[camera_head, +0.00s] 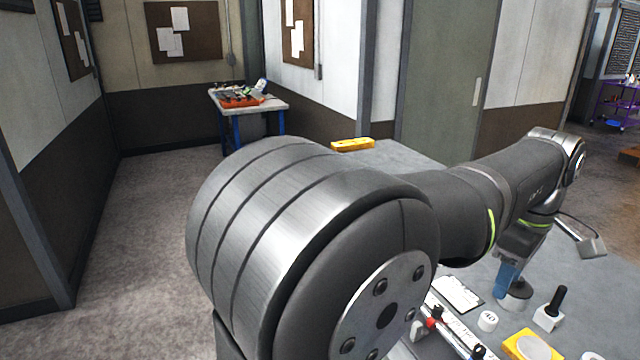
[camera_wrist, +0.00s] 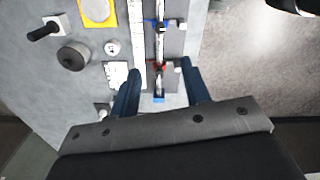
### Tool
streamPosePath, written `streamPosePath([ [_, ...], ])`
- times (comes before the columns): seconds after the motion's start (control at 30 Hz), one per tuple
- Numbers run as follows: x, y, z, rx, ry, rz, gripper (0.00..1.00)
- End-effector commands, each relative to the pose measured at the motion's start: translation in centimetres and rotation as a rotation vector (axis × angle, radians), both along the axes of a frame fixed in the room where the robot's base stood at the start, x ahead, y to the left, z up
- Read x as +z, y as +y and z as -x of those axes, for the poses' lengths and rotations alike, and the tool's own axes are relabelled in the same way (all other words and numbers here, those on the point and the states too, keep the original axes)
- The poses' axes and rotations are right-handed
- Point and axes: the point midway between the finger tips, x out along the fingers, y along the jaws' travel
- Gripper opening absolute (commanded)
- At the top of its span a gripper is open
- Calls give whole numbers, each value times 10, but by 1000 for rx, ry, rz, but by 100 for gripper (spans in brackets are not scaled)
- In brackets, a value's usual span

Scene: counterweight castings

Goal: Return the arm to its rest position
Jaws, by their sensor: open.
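My arm stretches from the large round joint in the foreground to the right in the head view. My gripper (camera_head: 507,277) points down over the grey table (camera_head: 592,285) there, its blue fingers partly visible. In the wrist view my gripper (camera_wrist: 160,67) has its two blue fingers spread apart with nothing held between them. Below and beyond the gap lies a long slim rail (camera_wrist: 160,40) with red and blue parts. A dark round casting (camera_wrist: 73,55) with a knob stands to the left of the fingers; it shows close beside the gripper in the head view (camera_head: 516,303).
A white block with a black handle (camera_head: 549,311), a white round piece (camera_head: 487,320), a yellow item (camera_head: 524,341) and a paper sheet (camera_head: 458,292) lie on the table. A yellow object (camera_head: 352,144) sits at its far edge. A workbench (camera_head: 268,104) stands at the back; floor at left is clear.

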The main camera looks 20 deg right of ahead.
Motion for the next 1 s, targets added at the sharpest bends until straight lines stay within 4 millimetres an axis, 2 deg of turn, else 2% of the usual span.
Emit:
streamPosePath([
  [0.17,-4,0,0,0,0,-1,43],
  [0.27,-14,0,0,0,1,-3,43],
  [1.0,-152,0,0,-1,1,-4,43],
])
